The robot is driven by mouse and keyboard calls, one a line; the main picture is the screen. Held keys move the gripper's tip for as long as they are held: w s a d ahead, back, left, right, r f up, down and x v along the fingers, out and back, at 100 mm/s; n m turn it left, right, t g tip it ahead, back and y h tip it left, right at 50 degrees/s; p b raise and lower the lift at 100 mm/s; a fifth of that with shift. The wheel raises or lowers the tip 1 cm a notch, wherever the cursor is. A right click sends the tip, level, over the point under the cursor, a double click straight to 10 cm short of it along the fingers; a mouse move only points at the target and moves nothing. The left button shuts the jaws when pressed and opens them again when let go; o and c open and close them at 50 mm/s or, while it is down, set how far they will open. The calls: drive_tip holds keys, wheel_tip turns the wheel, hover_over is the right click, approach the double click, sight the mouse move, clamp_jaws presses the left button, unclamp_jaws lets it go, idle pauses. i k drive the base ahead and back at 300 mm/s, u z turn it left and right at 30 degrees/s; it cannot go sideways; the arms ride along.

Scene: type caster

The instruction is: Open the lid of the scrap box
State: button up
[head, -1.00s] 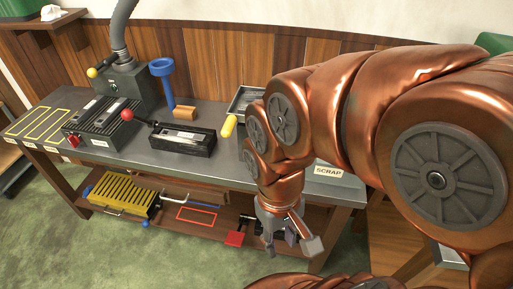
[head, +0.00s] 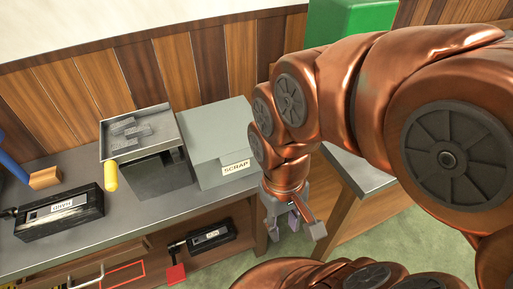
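The scrap box (head: 208,133) is a grey-green box with a flat top and a SCRAP label (head: 236,168) on its front. It stands on the workbench near the right end, and its lid looks shut. My copper arm covers part of its right side. My gripper (head: 296,230) hangs in front of the bench's right end, lower than the box and to its right. Its fingers point down and are spread, with nothing seen between them.
A grey tray (head: 165,122) holding metal pieces, with a yellow handle (head: 111,176), stands left of the box. A black device (head: 60,214) lies further left. A green container (head: 352,20) stands behind my arm. The lower shelf holds another black device (head: 210,238).

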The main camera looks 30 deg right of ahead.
sight(212, 131)
drive_tip(key=z, duration=1.25)
drive_tip(key=k, duration=0.9)
drive_tip(key=u, duration=1.35)
drive_tip(key=i, duration=0.5)
drive_tip(key=z, duration=0.05)
